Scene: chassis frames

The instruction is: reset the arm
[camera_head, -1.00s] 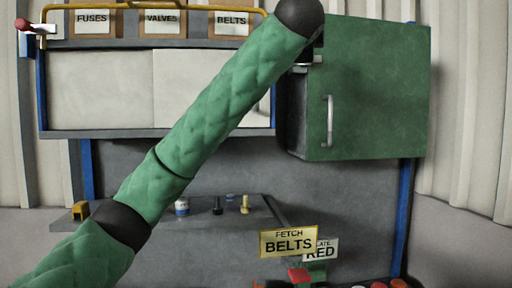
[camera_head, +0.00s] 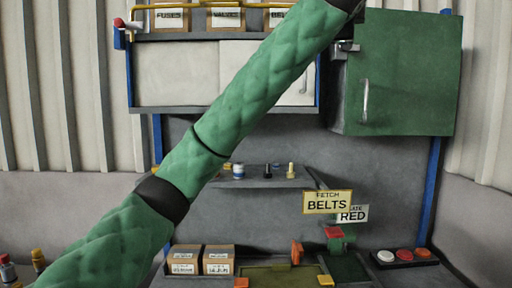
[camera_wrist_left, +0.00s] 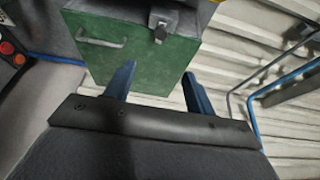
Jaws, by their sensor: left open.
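My left arm, in a green quilted sleeve, crosses the head view from the lower left to the top right of centre. Its gripper is out of that view or hidden past the upper edge. In the left wrist view my left gripper (camera_wrist_left: 158,88) shows two blue fingers spread apart with nothing between them. Beyond the fingers is a green cabinet (camera_wrist_left: 135,60) with a metal handle; the same cabinet (camera_head: 410,75) hangs at the right in the head view, its door shut. My right gripper is not in view.
A shelf with bins labelled FUSES (camera_head: 172,18), VALVES (camera_head: 227,18) and BELTS is at the top. Below hang a FETCH BELTS sign (camera_head: 327,202) and a RED sign (camera_head: 353,214). Cardboard boxes (camera_head: 202,260) and a button panel (camera_head: 405,257) stand low down.

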